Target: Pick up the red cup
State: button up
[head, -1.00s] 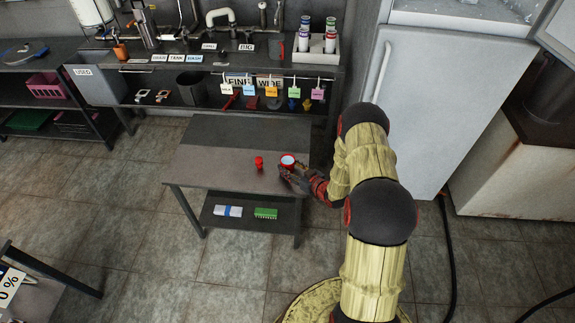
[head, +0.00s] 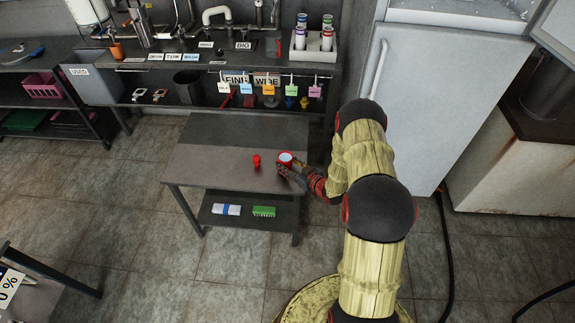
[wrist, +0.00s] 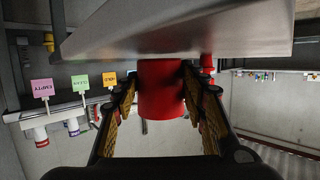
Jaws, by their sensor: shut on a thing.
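The red cup (head: 287,165) stands upright near the right side of the small grey table, its pale inside showing from above. My gripper (head: 287,172) reaches it from the right and front. In the wrist view, which is upside down, the red cup (wrist: 160,95) is between the two fingers of my gripper (wrist: 160,80), which is shut on it. The cup's base looks to be at the table top; I cannot tell whether there is a gap.
A small red object (head: 256,162) stands just left of the cup. The grey table (head: 215,165) is otherwise clear on top. Its lower shelf holds a blue-and-white item (head: 226,210) and a green item (head: 264,212). A fridge (head: 425,110) stands at the right.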

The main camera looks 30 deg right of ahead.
jog(key=shift+r+p, duration=0.75)
jog(key=shift+r, duration=0.6)
jog(key=s+d+r+p, duration=0.3)
jog(key=s+r+p, duration=0.2)
jog(key=s+r, duration=0.4)
jog(key=shift+s+r+p, duration=0.3)
jog(key=shift+s, duration=1.95)
jog(key=shift+s, duration=0.1)
jog(key=shift+a, duration=0.15)
jog(key=a+r+m+h, duration=0.1)
jog(key=a+r, duration=0.2)
jog(key=a, duration=0.8)
jog(key=w+a+r+m+h, duration=0.1)
jog(key=a+r, duration=0.2)
jog(key=a, duration=0.8)
jog(key=shift+w+h, duration=0.3)
jog(key=shift+h, duration=0.1)
jog(key=shift+d, duration=0.1)
